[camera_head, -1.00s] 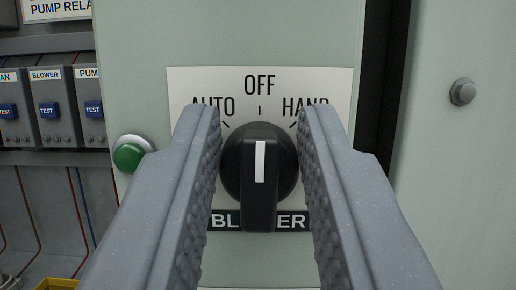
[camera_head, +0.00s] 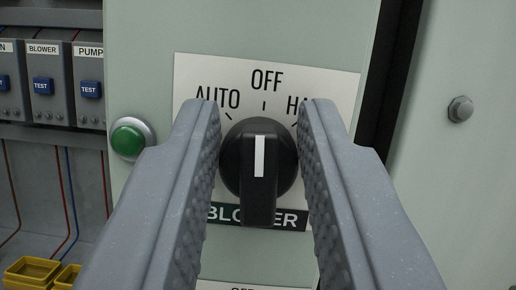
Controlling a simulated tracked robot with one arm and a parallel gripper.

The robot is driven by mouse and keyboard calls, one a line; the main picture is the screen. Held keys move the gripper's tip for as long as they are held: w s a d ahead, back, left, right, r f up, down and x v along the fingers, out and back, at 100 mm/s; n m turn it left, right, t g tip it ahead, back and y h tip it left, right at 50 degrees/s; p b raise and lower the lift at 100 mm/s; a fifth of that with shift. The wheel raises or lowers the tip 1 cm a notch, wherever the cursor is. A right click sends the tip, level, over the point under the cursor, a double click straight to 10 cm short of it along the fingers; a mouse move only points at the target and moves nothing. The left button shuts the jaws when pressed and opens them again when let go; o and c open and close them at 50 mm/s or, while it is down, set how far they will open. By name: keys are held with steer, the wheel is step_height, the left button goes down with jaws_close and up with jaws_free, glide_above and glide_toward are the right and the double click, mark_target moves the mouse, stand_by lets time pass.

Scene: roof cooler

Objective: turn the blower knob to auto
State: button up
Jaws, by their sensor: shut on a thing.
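The black blower knob (camera_head: 258,170) with a white pointer line sits on a white label plate (camera_head: 345,85) marked AUTO, OFF and HAND, with BLOWER below. The pointer stands very slightly to the AUTO side of the OFF tick. My gripper (camera_head: 259,106) has one finger on each side of the knob and is shut on it. The right finger hides part of the word HAND, and both fingers cover the plate's lower sides.
A round green button (camera_head: 128,140) is left of the plate. A bolt head (camera_head: 460,109) is on the panel at right. Relays with blue TEST buttons (camera_head: 43,87) and yellow bins (camera_head: 34,270) are at the left.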

steer(key=n+y, duration=0.1)
steer(key=n, duration=0.1)
steer(key=n+y, duration=0.1)
steer(key=n, duration=0.1)
steer(key=shift+n+g+y, duration=0.3)
steer(key=shift+n, duration=0.1)
steer(key=n+g+y, duration=0.1)
steer(key=n, duration=0.2)
steer(key=n+g+y, duration=0.1)
steer(key=n, duration=0.2)
steer(key=shift+a+f+y+b, duration=0.1)
steer(key=shift+a+y+b, duration=0.1)
steer(key=shift+y+b, duration=0.15)
steer(key=shift+n, duration=0.4)
steer(key=o, duration=0.9)
steer(key=shift+o, duration=0.2)
steer(key=b+v, duration=0.2)
steer(key=v, duration=1.1)
steer(key=shift+s+f, duration=0.2)
steer(key=shift+s, duration=0.15)
steer(key=shift+d, duration=0.1)
